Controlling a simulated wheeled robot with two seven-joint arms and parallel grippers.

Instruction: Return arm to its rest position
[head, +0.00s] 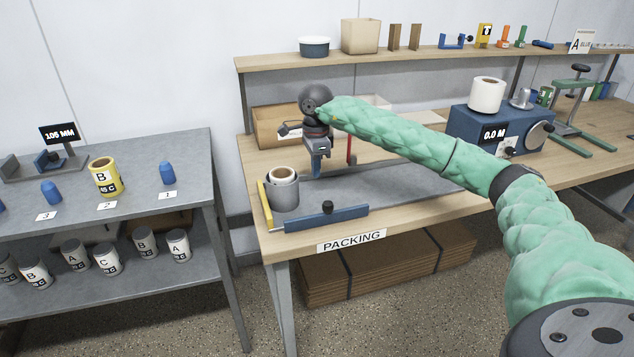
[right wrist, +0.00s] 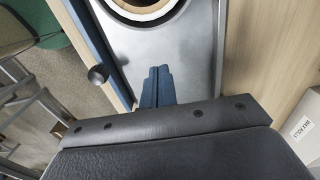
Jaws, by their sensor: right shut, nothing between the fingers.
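My right arm, in a green padded sleeve, reaches in from the lower right of the head view over the packing bench (head: 268,243). My right gripper (head: 316,172) points down over the grey packing plate (head: 400,184), with its blue fingers together and nothing between them. In the right wrist view the closed right gripper (right wrist: 158,78) is seen from above, near a roll (right wrist: 143,8) at the top edge. In the head view this roll (head: 283,190) stands upright in a grey holder, left of the gripper and apart from it. My left gripper is not in view.
A blue bar with a knob (head: 327,214) and a yellow bar (head: 265,204) edge the plate. A blue machine (head: 470,125) bears a white roll (head: 487,94). An open cardboard box (head: 275,128) stands behind the gripper. A shelf (head: 400,55) runs above. A grey rack (head: 130,208) with cans is left.

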